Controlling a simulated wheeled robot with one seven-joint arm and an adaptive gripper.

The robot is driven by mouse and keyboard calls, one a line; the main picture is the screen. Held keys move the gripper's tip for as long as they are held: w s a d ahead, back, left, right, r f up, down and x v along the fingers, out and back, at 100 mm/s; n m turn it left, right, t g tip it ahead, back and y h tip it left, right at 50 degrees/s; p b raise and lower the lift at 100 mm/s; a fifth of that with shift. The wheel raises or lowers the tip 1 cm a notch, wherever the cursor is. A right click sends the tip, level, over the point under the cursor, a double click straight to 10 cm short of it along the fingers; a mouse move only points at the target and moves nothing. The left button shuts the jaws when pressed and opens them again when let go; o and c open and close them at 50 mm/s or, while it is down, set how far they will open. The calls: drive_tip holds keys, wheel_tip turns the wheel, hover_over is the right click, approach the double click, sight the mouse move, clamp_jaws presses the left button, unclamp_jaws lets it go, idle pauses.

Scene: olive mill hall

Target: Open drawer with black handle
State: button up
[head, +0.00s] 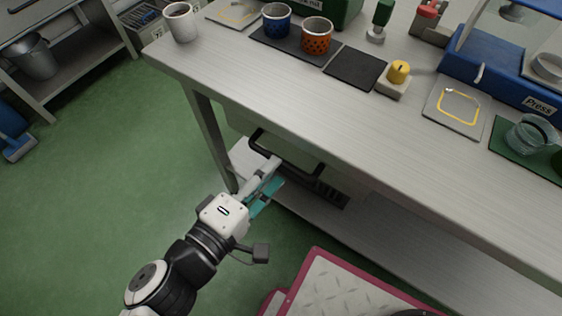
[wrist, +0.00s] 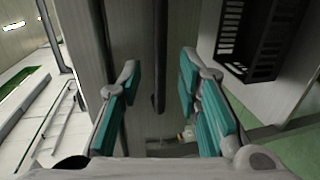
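A drawer front (wrist: 135,40) is under the tabletop, partly hidden by the table edge in the head view. Its black bar handle (head: 262,146) shows below that edge. In the wrist view the handle (wrist: 159,45) runs upright in the picture, between the two teal-padded fingers. My gripper (wrist: 160,72) is open, with a gap on both sides of the bar. In the head view my gripper (head: 266,188) is at the handle, reaching in from the front left. I see no contact; how deep the bar sits between the fingertips is unclear. The drawer looks shut.
The tabletop (head: 330,105) above holds mugs, mats, a yellow knob and a blue press. A table leg (head: 212,135) stands left of my gripper. A black crate (wrist: 255,35) is on the lower shelf. Open green floor (head: 110,190) lies to the left.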

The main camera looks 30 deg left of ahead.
drive_tip(key=shift+b+x, duration=0.55)
drive_tip(key=shift+x, duration=1.6)
clamp_jaws()
